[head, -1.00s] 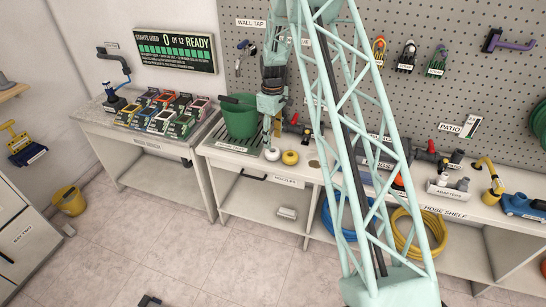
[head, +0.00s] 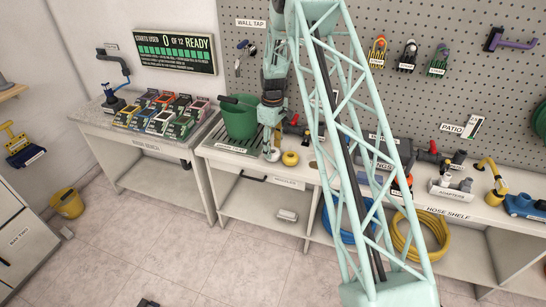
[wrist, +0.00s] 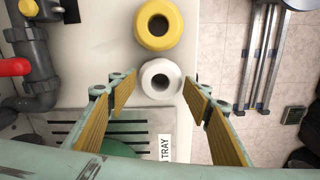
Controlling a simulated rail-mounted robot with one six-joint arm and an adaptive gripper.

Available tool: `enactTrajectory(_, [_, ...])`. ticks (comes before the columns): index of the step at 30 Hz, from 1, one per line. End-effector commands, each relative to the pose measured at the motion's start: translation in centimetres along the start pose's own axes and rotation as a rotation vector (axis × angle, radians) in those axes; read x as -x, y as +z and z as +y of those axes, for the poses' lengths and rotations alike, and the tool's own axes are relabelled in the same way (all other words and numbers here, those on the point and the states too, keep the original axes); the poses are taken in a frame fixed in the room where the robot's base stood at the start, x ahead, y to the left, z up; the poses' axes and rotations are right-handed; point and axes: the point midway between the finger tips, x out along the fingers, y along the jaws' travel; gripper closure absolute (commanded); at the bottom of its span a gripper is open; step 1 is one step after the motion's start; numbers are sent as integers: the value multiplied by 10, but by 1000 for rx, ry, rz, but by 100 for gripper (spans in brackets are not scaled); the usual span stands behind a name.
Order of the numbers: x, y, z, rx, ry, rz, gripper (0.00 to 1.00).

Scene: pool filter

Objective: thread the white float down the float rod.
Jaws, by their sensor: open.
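I cannot make out the float rod in either view.
A green bucket (head: 239,118) stands on the slatted drain tray close to the gripper. Dark pipework with a red handle (wrist: 14,67) stands on the bench beside the rings. The bench's front edge is close to the white float.

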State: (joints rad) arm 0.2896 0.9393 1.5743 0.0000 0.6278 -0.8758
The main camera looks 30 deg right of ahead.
Motion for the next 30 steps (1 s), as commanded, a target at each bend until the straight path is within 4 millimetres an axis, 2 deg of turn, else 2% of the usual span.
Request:
enactTrajectory(7, [0,0,0,0,0,0,55])
enactTrajectory(14, [0,0,0,0,0,0,76])
enactTrajectory(30, [9,0,0,0,0,0,77])
